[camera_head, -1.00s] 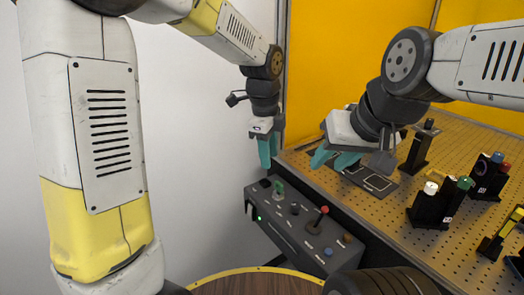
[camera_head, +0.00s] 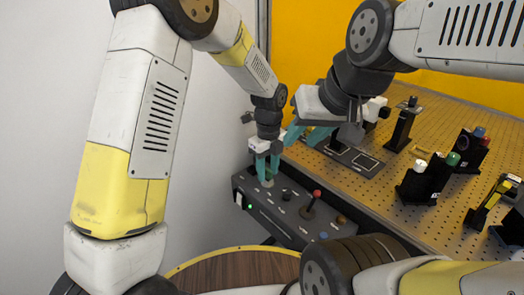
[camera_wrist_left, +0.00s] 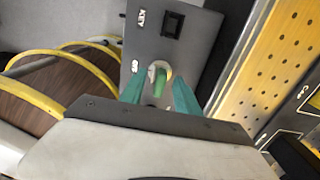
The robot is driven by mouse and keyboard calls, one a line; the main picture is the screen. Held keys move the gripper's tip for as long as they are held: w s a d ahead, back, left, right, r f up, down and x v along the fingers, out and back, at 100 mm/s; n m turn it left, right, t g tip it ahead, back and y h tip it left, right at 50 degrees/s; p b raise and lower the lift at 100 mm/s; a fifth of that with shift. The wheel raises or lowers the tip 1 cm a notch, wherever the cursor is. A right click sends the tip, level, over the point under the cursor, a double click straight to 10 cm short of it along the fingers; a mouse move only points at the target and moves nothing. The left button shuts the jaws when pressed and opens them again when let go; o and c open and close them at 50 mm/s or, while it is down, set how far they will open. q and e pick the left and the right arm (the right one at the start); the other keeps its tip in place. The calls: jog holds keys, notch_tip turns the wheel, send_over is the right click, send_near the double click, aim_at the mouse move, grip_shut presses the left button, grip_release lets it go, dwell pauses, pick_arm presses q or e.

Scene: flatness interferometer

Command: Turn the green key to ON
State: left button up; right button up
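The green key (camera_wrist_left: 160,80) shows in the left wrist view, standing in a pale round switch on the dark grey control box (camera_wrist_left: 163,48). My left gripper (camera_wrist_left: 158,90) is open, pointing down, with one teal finger on each side of the key and visible gaps between. In the head view, my left gripper (camera_head: 267,172) is over the left end of the control box (camera_head: 290,228) and mostly hides the key. My right gripper (camera_head: 305,136) is open and empty above the perforated table's near left corner.
A red-knobbed lever (camera_head: 312,200), a blue button (camera_head: 323,236) and an orange button (camera_head: 341,219) are on the box. A green light (camera_head: 249,206) glows on its front. The perforated table (camera_head: 430,120) carries several black optic mounts. A round wooden top (camera_head: 235,270) lies in front.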

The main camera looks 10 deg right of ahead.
pick_arm(q)
jog(key=shift+f, duration=0.25)
grip_shut()
jog(key=shift+n, duration=1.3)
